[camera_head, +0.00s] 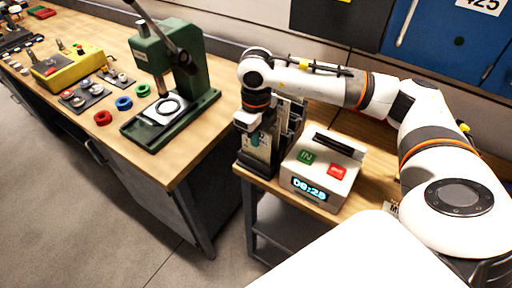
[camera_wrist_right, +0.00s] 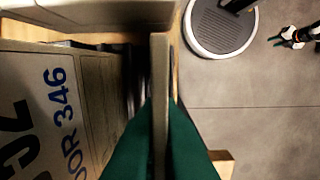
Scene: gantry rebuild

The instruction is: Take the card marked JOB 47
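A dark card rack (camera_head: 246,165) with stepped slots stands at the left end of the small wooden table, with pale cards in it. My right gripper (camera_head: 255,138) points down at the rack. In the right wrist view its green fingertips (camera_wrist_right: 161,130) lie on both sides of a thin beige card (camera_wrist_right: 160,60), seen edge-on, and appear shut on it. The face of this card is hidden, so I cannot read its mark. Another card (camera_wrist_right: 95,110) to its left reads "OOR 346", partly cut off. I cannot make out JOB 47 anywhere.
A white time clock (camera_head: 318,172) with green IN and red OUT buttons stands just right of the rack. A green press (camera_head: 190,75) stands on the workbench (camera_head: 205,148) to the left, with coloured rings and a yellow box. Floor is open in front.

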